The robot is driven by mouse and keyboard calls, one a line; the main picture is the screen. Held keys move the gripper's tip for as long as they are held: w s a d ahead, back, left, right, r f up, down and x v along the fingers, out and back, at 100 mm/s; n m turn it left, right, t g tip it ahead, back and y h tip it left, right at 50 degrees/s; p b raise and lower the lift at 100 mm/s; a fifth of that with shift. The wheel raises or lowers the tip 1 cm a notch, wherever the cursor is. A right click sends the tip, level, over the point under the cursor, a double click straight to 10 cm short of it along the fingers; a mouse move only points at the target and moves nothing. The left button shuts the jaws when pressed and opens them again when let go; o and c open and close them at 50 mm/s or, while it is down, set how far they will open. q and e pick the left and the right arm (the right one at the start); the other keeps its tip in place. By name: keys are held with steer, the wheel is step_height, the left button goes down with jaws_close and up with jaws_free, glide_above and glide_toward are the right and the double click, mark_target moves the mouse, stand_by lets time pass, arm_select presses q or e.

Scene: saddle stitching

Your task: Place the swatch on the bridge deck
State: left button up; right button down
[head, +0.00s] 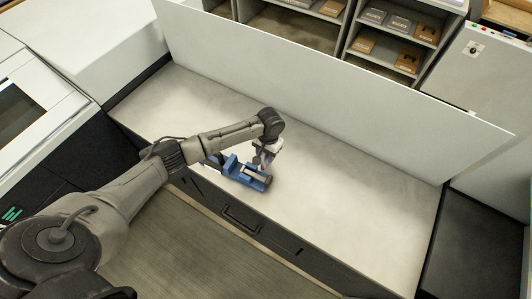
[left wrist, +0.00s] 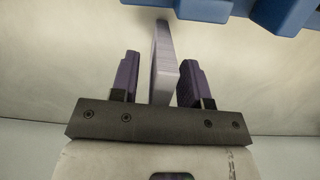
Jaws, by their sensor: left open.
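A blue fixture (head: 236,166), which I take to carry the bridge deck, sits at the near edge of the pale worktop. A pale strip (head: 254,172) shows on its right part. My left gripper (head: 264,158) is just above and behind that part. In the left wrist view its two purple fingers (left wrist: 158,82) are apart. A thin pale lavender slab (left wrist: 161,62), probably the swatch, stands between them, closer to the right finger. Whether it touches that finger is unclear. Blue parts of the fixture (left wrist: 205,8) show at the top. My right gripper is not in view.
The worktop (head: 350,200) is clear to the right of the fixture. A tall white panel (head: 330,75) runs along its back edge. Shelves with boxes (head: 400,40) stand behind the panel. Drawers (head: 240,218) are below the front edge.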

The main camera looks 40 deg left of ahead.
arm_select(q)
steer(key=shift+r, duration=0.1)
steer(key=r, duration=0.4)
steer(key=w+r, duration=0.1)
steer(key=r, duration=0.7)
steer(key=shift+w+a, duration=0.15)
steer(key=shift+w, duration=0.25)
steer(key=s+d+f+m+t+h, duration=0.15)
steer(key=s+d+f+m, duration=0.25)
steer(key=s+d+f, duration=0.8)
steer(key=s+r+t+y, duration=0.1)
steer(key=s+r+t, duration=0.1)
steer(key=s, duration=0.8)
steer(key=s+r+t, duration=0.2)
steer(key=s+r, duration=0.1)
steer(key=s, duration=0.7)
steer(key=shift+a+r+y, duration=0.2)
steer(key=shift+r+y, duration=0.1)
steer(key=shift+y, duration=0.05)
step_height(320, 180, up, 13)
steer(key=p, duration=1.3)
